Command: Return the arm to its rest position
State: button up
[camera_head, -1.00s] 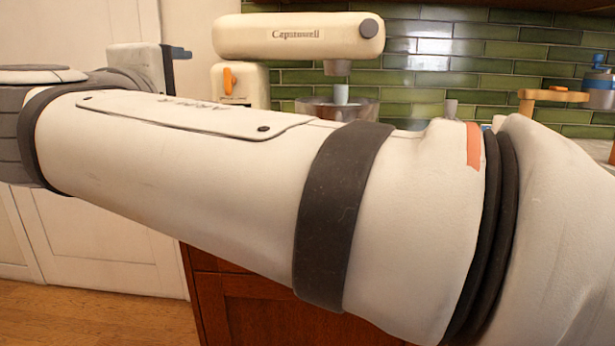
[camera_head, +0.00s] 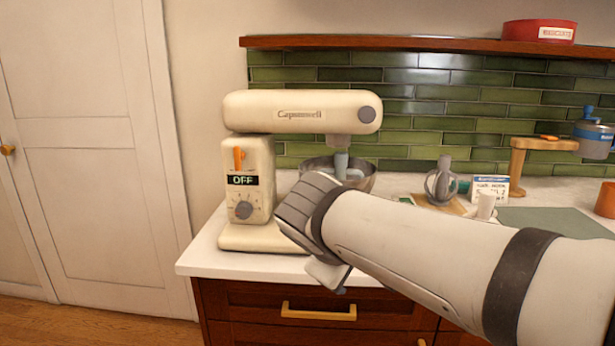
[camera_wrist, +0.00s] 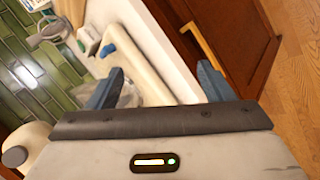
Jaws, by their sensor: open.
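My arm reaches in from the right in the head view, across the front of the counter. Its wrist end stands in front of the cream stand mixer (camera_head: 246,160). In the wrist view my gripper (camera_wrist: 158,85) shows two blue-grey fingers set wide apart. Nothing is held between them; the counter edge and a pale shape lie beyond the gap.
The mixer's display reads OFF, and its metal bowl (camera_head: 362,180) is partly hidden. A shelf (camera_head: 420,43) runs above. Open floor lies at lower left.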

jog(key=s+d+f+m+g+y+p, duration=0.1)
jog(key=s+d+m+g+y+p, duration=0.3)
jog(key=s+d+m+p, duration=0.3)
jog(key=s+m+p, duration=0.2)
jog(key=s+p, duration=0.3)
jog(key=shift+d+f+m+g, duration=0.15)
jog(key=shift+d+m+g, duration=0.15)
jog(key=shift+d+g, duration=0.1)
jog(key=shift+c, duration=0.2)
